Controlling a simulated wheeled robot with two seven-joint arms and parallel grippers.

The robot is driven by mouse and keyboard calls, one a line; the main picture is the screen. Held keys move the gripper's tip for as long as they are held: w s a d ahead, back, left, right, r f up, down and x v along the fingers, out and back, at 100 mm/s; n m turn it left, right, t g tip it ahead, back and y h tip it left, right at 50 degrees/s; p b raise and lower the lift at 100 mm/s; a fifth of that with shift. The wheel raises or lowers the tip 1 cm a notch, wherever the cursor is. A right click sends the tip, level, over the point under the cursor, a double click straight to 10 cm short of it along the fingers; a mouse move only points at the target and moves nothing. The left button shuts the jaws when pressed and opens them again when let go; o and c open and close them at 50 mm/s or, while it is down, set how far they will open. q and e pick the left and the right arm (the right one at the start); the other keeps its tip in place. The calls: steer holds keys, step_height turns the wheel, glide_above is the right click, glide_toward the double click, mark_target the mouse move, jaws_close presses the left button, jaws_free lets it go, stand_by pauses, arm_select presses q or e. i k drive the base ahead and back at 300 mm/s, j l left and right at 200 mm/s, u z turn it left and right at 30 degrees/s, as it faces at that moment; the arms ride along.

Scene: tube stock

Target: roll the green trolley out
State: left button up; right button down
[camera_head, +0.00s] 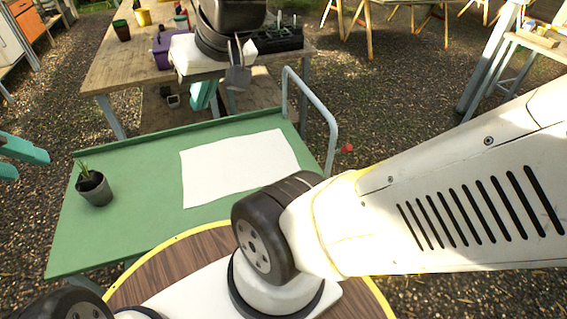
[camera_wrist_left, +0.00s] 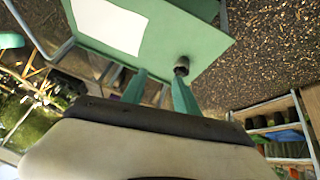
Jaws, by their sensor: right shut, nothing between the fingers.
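The green trolley (camera_head: 150,150) stands in front of me with a flat green top. Its pale blue-grey tube handle (camera_head: 318,103) rises at the far right end. The trolley top also shows in the left wrist view (camera_wrist_left: 192,38). My left gripper (camera_head: 18,160) is at the left edge of the head view, open and empty, left of the trolley. Its two teal fingers stand apart in the left wrist view (camera_wrist_left: 159,90). My right gripper (camera_head: 204,97) is shut and empty, pointing down near the trolley's far edge, left of the handle. Its fingertips are partly hard to make out.
A white sheet (camera_head: 238,166) and a dark pot with a seedling (camera_head: 95,190) are on the trolley. A wooden bench (camera_head: 115,72) with pots and a purple container (camera_head: 163,47) stands behind it. A small red thing (camera_head: 347,148) is beside the handle. Gravel (camera_head: 410,100) lies open at the right.

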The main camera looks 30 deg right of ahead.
mark_target(144, 174)
steer(key=l, duration=1.45)
steer(key=k+l, duration=0.1)
steer(key=l, duration=1.3)
steer(key=j, duration=0.15)
steer(key=i+z, duration=0.05)
